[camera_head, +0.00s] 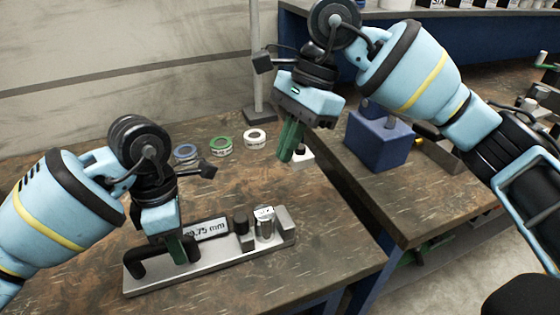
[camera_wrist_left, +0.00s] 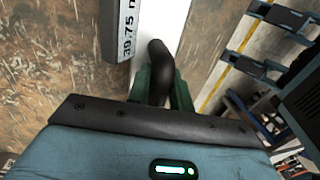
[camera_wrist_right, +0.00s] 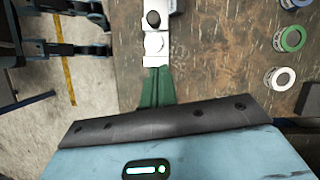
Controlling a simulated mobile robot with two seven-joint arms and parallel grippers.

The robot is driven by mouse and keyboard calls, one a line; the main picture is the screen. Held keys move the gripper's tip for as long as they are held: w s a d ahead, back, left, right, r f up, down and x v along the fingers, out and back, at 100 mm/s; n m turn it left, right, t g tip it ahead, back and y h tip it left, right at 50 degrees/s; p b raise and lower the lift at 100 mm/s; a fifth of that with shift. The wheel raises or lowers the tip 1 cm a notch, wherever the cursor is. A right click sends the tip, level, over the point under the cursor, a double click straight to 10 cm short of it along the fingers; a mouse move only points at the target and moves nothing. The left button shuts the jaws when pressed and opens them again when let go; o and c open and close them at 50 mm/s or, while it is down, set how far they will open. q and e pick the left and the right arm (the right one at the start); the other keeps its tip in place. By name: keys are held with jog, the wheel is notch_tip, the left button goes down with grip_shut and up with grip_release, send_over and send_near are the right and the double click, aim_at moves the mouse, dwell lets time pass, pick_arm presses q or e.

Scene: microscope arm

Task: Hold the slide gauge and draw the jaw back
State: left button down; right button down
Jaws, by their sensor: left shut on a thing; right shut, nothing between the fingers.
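The slide gauge is a long grey metal base (camera_head: 210,265) on the wooden bench with a black arched handle (camera_head: 140,264) at its left end. My left gripper (camera_head: 182,250) is shut on this handle; the left wrist view shows the handle (camera_wrist_left: 158,62) between the green fingers. A display (camera_head: 207,229) reads about 39.75 mm. The sliding jaw has a black knob (camera_head: 241,222). A metal cylinder (camera_head: 264,226) stands between it and the fixed end block (camera_head: 285,226); contact is unclear. My right gripper (camera_head: 290,141) is shut, empty and raised above the bench, beyond the gauge.
Blue, green and white tape rolls (camera_head: 221,146) lie behind the gauge. A blue block-like holder (camera_head: 378,140) stands on the second bench to the right, across a gap. A grey post (camera_head: 258,70) rises at the back.

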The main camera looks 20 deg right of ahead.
aim_at(240, 217)
jog(key=shift+d+r, duration=0.1)
jog(key=shift+r, duration=0.15)
jog(key=c, duration=1.7)
grip_release()
jog(key=shift+a, duration=0.2)
jog(key=shift+c, duration=0.2)
jog(key=o, duration=0.6)
jog(key=a+m+h, duration=0.1)
jog(key=a+m, duration=0.1)
jog(key=s+a+m+h, duration=0.1)
jog(key=a+m, duration=0.1)
jog(key=a, duration=0.1)
jog(key=a+m+h, duration=0.1)
jog(key=a+m, duration=0.1)
jog(key=shift+s+a+r, duration=0.25)
jog(key=shift+a+r, duration=0.1)
jog(key=a+m, duration=0.1)
jog(key=m+h, duration=0.1)
jog(key=m, duration=0.1)
jog(key=shift+s+a+f+t, duration=0.1)
jog(key=shift+s+a+t, duration=0.15)
jog(key=shift+a+t, duration=0.15)
notch_tip(240, 217, down, 12)
jog(key=shift+s+f, duration=0.1)
jog(key=shift+c, duration=0.5)
grip_shut()
